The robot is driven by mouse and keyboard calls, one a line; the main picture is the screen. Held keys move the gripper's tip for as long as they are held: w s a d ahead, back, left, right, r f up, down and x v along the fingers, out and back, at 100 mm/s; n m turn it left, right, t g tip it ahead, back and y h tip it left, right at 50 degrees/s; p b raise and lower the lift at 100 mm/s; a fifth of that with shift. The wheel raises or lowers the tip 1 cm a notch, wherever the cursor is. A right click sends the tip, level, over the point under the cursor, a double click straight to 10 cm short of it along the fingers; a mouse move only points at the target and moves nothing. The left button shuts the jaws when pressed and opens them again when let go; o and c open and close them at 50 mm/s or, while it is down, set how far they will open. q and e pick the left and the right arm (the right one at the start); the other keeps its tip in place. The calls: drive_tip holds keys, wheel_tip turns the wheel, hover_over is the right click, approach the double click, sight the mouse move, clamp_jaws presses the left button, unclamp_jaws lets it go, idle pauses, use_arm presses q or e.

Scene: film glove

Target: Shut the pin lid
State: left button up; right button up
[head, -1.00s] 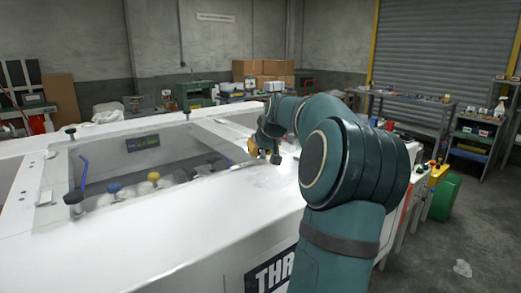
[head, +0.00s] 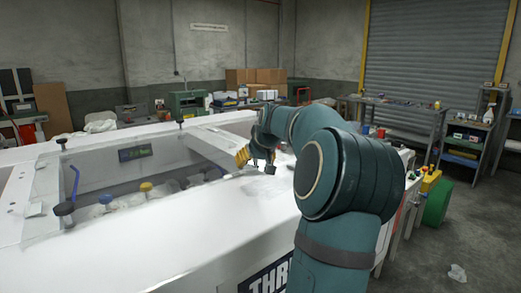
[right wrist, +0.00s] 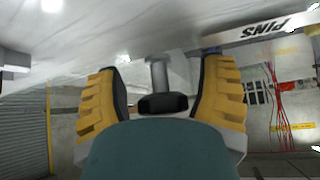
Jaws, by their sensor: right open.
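My right gripper (head: 256,163) is low over the white machine top in the head view. In the right wrist view its two yellow-ridged fingers are open, one on each side of a black knob (right wrist: 163,103) on a short metal stem. The stem joins a pale glossy surface (right wrist: 130,35). A gap shows between the knob and each finger. A white edge (right wrist: 268,30) with the upside-down word PINS shows at upper right. I cannot tell the lid's outline or how far open it is. My left gripper is not in view.
The white machine (head: 150,235) has an open well (head: 140,180) at left, with blue- and yellow-capped items. Dark knobs stand around its rim, one at the front left (head: 62,209). A workbench (head: 400,105) and a shelf (head: 465,140) stand at the back right. The floor at right is mostly free.

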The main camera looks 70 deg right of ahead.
drive_tip(key=v, duration=1.1)
drive_tip(key=shift+s+a+r, duration=0.2)
drive_tip(key=shift+s+r, duration=0.05)
drive_tip(key=shift+r, duration=0.05)
